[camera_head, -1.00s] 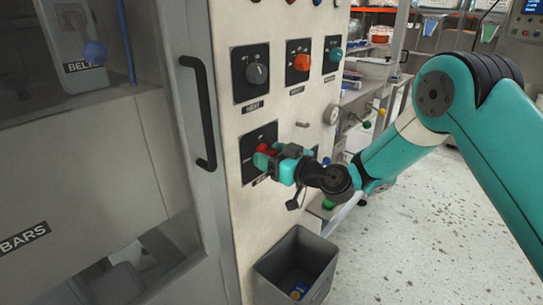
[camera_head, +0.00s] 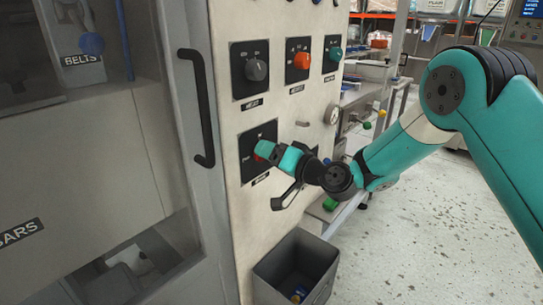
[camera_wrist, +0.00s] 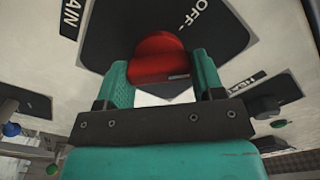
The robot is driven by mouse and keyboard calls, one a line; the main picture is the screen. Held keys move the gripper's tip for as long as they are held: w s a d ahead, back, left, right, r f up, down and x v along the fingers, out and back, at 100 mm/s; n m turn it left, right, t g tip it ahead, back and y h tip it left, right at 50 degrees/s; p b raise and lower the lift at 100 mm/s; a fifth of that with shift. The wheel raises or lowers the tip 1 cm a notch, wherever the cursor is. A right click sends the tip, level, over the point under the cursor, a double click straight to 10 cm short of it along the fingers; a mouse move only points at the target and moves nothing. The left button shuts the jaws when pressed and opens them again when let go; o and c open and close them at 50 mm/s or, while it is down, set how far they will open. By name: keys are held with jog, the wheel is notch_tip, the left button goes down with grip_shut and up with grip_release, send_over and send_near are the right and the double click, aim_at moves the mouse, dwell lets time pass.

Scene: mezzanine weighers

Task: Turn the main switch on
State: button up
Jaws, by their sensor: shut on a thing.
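The main switch is a red rotary knob (camera_wrist: 158,57) on a black plate (camera_wrist: 105,32) in the wrist view. The plate's label ends in "AIN", and "OFF" is printed on the plate. In the head view the same plate (camera_head: 247,166) is the lower one on the pale panel, and the red knob (camera_head: 264,149) is mostly hidden behind my gripper. My gripper (camera_wrist: 160,72) is shut on the red knob, one teal finger on each side of it. In the head view my gripper (camera_head: 277,156) reaches the panel from the right and looks rolled.
A black door handle (camera_head: 201,110) stands to the left. A grey bin (camera_head: 284,262) hangs below my gripper. The floor (camera_head: 430,220) at right is clear.

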jog(key=m, duration=0.4)
jog(key=shift+m+p, duration=0.3)
jog(key=shift+p, duration=0.05)
jog(key=shift+f+m+p, duration=0.2)
jog(key=shift+m+p, duration=0.5)
jog(key=shift+m, duration=1.6)
jog(key=o, duration=0.9)
jog(key=b+v, duration=1)
jog(key=v, duration=0.7)
jog(key=shift+s+d, duration=0.2)
jog(key=shift+d, duration=0.05)
